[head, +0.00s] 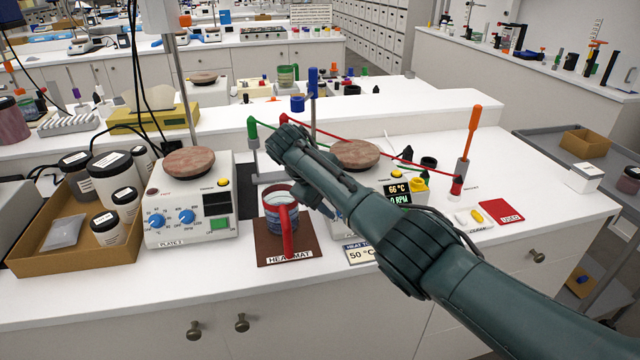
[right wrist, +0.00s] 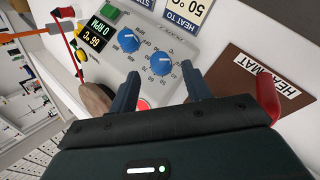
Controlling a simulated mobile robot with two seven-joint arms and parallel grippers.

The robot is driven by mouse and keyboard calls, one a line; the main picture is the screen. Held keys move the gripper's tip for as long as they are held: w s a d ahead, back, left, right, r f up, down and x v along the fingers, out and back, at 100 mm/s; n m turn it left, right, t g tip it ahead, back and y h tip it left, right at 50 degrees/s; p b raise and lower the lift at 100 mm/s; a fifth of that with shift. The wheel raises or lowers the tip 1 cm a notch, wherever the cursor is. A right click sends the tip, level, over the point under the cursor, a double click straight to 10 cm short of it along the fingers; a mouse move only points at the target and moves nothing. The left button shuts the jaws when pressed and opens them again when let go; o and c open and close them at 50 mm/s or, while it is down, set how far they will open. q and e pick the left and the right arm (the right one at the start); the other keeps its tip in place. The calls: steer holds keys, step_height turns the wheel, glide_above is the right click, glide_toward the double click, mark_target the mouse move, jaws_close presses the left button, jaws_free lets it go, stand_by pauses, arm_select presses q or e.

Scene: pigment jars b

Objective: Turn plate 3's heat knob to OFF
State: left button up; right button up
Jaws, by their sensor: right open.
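A white hotplate (head: 350,226) stands mostly behind my right arm in the head view. Its display (head: 398,193) reads 66 °C and 0 RPM; its plate number is not readable. The right wrist view shows its panel (right wrist: 176,40) upside down, with two blue knobs. The heat knob (right wrist: 161,64), beside °C and numbers, appears between my right fingertips; the other knob (right wrist: 128,40) is farther from the mug. The heat knob's exact setting is unclear. My right gripper (right wrist: 160,68) is open, and contact with the knob cannot be told. My left gripper is out of view.
A red-handled mug (head: 288,225) stands on the brown heat mat (head: 262,246), left of my right gripper. A "50 °C" card (head: 360,254) lies in front of the hotplate. PLATE 1 (head: 165,236) stands farther left. Rods with red cords rise behind.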

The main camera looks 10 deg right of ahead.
steer(key=b+v, duration=0.1)
steer(key=v, duration=0.8)
steer(key=shift+a+r, duration=0.15)
steer(key=shift+a, duration=0.05)
steer(key=shift+s, duration=0.1)
